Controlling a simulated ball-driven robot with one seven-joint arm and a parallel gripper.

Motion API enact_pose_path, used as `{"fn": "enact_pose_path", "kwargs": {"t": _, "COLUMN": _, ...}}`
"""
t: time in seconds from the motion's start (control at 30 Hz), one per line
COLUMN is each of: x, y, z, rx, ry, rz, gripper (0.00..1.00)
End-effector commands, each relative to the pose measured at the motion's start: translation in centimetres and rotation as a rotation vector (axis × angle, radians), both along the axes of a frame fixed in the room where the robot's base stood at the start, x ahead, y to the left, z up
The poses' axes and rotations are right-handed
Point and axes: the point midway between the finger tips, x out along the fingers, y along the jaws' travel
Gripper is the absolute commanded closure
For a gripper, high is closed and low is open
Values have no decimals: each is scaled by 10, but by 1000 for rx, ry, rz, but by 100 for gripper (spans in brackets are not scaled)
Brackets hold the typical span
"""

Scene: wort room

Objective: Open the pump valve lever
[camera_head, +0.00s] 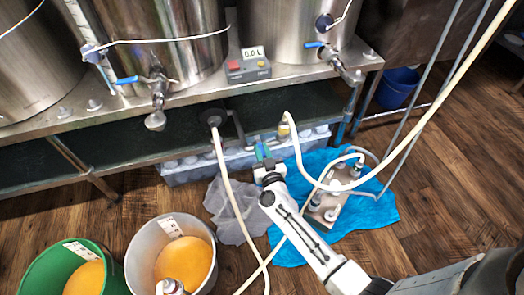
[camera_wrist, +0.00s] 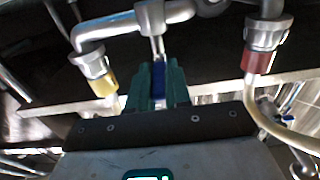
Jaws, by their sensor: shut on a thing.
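My gripper (camera_head: 264,153) is at the front of the low shelf under the steel vessels in the head view. In the wrist view its green fingers (camera_wrist: 158,85) are shut on the blue pump valve lever (camera_wrist: 158,82). The lever's metal stem runs up to a steel pipe fitting (camera_wrist: 160,14) just beyond the fingertips. The fitting bends left and down to a coupling with a yellow band (camera_wrist: 104,86). The fingers hide much of the lever, and I cannot tell the valve's position.
A red-banded coupling (camera_wrist: 256,60) with a hose stands at the right in the wrist view. In the head view, pale hoses (camera_head: 228,185) cross around my arm. A plate chiller (camera_head: 326,208) sits on a blue towel (camera_head: 372,205). A green bucket (camera_head: 38,270) and grey bucket (camera_head: 143,247) stand left.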

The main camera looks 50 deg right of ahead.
Motion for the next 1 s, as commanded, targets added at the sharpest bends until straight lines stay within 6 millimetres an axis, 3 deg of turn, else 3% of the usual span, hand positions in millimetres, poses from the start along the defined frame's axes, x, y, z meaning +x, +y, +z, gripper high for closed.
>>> {"fn": "enact_pose_path", "kwargs": {"t": 0.57, "x": 2, "y": 2, "z": 3, "rx": 1, "ry": 0, "rz": -29, "gripper": 100}}
{"fn": "enact_pose_path", "kwargs": {"t": 1.0, "x": 16, "y": 16, "z": 3, "rx": 0, "ry": 0, "rz": -314, "gripper": 100}}
